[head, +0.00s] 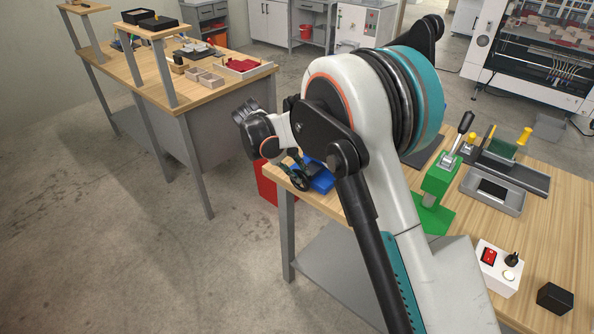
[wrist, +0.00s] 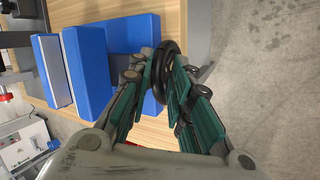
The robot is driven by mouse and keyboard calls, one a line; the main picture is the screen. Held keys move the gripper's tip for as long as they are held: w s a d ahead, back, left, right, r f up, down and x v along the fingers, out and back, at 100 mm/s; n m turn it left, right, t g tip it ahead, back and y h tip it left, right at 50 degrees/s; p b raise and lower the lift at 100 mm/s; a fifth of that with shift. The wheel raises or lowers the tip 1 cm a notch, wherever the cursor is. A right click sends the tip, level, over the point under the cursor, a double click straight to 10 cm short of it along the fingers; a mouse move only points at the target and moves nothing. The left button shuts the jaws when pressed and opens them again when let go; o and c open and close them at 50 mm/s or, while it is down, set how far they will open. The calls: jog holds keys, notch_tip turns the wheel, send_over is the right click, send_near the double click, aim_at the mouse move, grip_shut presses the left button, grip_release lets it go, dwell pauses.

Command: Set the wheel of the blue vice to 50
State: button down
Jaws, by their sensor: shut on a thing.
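The blue vice (head: 321,179) stands at the left corner of the wooden workbench, partly hidden behind my arm. In the wrist view its blue blocks (wrist: 88,72) fill the left and middle. Its black wheel (head: 300,181) is at the bench edge in the head view. In the wrist view the wheel (wrist: 167,62) sits between my gripper's fingers. My gripper (wrist: 167,85) has green-padded fingers on both sides of the wheel and is shut on it. No scale or number on the wheel can be read.
A green lever press (head: 437,190), a grey tray (head: 492,191) and a white switch box (head: 497,268) stand further right on the bench (head: 560,185). A red bin (head: 266,183) is on the floor beside the bench. The floor to the left is clear.

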jog(key=shift+w+d+r, duration=0.2)
jog(key=shift+w, duration=0.05)
jog(key=c, duration=1.7)
grip_release()
jog(key=shift+o, duration=0.2)
jog(key=shift+s+f, duration=0.1)
jog(key=shift+f, duration=0.05)
jog(key=shift+a, duration=0.1)
jog(key=v, duration=1.2)
